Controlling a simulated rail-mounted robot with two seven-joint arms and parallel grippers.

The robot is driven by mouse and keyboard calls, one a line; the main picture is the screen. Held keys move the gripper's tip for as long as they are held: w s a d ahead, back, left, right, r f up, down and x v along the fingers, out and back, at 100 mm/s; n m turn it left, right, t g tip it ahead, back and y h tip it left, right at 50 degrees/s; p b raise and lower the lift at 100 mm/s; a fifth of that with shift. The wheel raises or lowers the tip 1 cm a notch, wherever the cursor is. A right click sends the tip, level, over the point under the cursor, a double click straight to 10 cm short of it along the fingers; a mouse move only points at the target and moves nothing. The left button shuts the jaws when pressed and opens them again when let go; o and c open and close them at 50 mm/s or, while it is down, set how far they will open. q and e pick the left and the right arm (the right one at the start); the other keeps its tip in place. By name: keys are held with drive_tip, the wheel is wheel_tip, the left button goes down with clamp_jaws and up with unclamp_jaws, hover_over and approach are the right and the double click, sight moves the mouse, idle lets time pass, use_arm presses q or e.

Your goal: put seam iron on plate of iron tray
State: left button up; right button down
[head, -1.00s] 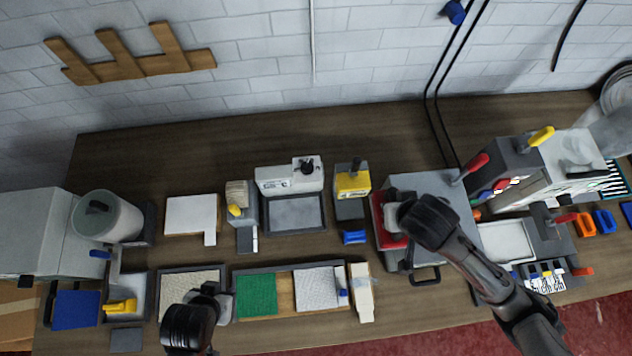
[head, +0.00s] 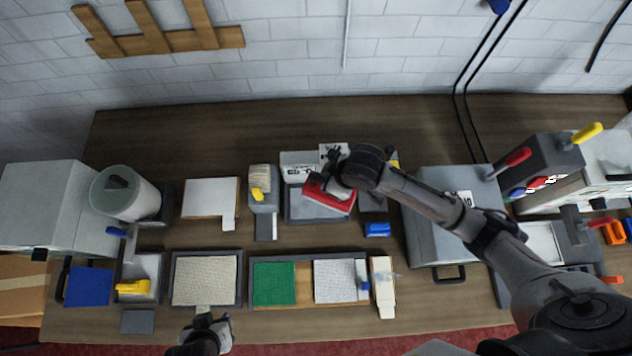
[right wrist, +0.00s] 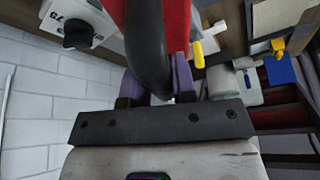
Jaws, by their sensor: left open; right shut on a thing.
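The red seam iron (head: 327,201) is held over the iron tray (head: 290,214), a grey plate with a white box and dial at its back. My right gripper (head: 338,186) is shut on the iron's dark handle. The iron looks tilted and covers much of the plate, and I cannot tell if it touches it. In the right wrist view, the iron's red body (right wrist: 178,25) and black handle (right wrist: 148,50) fill the space between the fingers (right wrist: 165,82). My left gripper (head: 204,322) is open and empty at the bench's front edge.
A large grey box (head: 435,225) stands further right. In front are a beige mat (head: 205,280) and green pad (head: 274,283).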

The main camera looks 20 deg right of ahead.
sight(317, 187)
drive_tip(key=w+f+n, duration=0.1)
drive_tip(key=f, duration=0.1)
drive_tip(key=w+a+f+n+g+b, duration=0.1)
drive_tip(key=n, duration=0.1)
drive_tip(key=w+a+f+n+y+b, duration=0.1)
drive_tip(key=w+f, duration=0.1)
drive_tip(key=shift+f+n+g, duration=0.3)
drive_tip(key=shift+f+n, duration=0.05)
drive_tip(key=shift+n, duration=0.05)
wheel_tip(317, 187, down, 5)
drive_tip(key=shift+a, duration=0.1)
wheel_tip(317, 187, down, 5)
drive_tip(key=shift+f+p, duration=0.1)
drive_tip(key=shift+p, duration=0.35)
drive_tip(key=shift+f, duration=0.1)
drive_tip(key=c, duration=0.9)
unclamp_jaws()
drive_tip(key=shift+f, duration=0.1)
